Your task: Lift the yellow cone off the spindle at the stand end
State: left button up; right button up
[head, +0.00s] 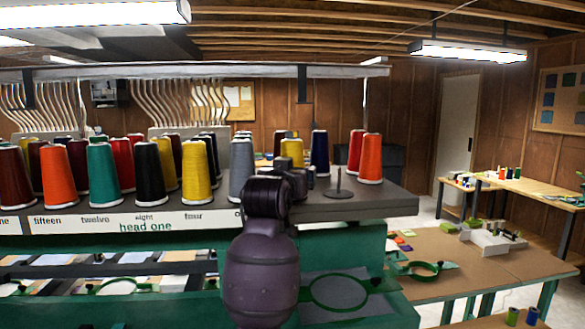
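Yellow cones of thread stand among the others on the grey stand top. One yellow cone (195,172) is in the front row, left of the grey cone. Another yellow cone (292,151) shows just above my dark wrist, its lower part hidden. A bare spindle (338,183) stands near the right end of the stand. A purple arm of mine, which looks like the left, rises from below. Its gripper (300,178) is a small dark shape behind the wrist, by the second yellow cone. Its fingers and any contact are hidden. My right gripper is not seen.
Orange (371,158) and navy (320,153) cones stand close to the bare spindle. A grey cone (242,170) is just left of my wrist. A worktable (480,264) with a green hoop (419,269) is at the right.

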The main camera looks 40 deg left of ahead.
pick_arm(q)
jog(key=shift+w+a, duration=0.25)
jog(key=shift+w, duration=0.15)
jog(key=c, duration=1.1)
jog(key=shift+r, duration=0.1)
notch_tip(320, 180, up, 20)
jog(key=shift+f+b, duration=0.1)
jog(key=shift+b, duration=0.6)
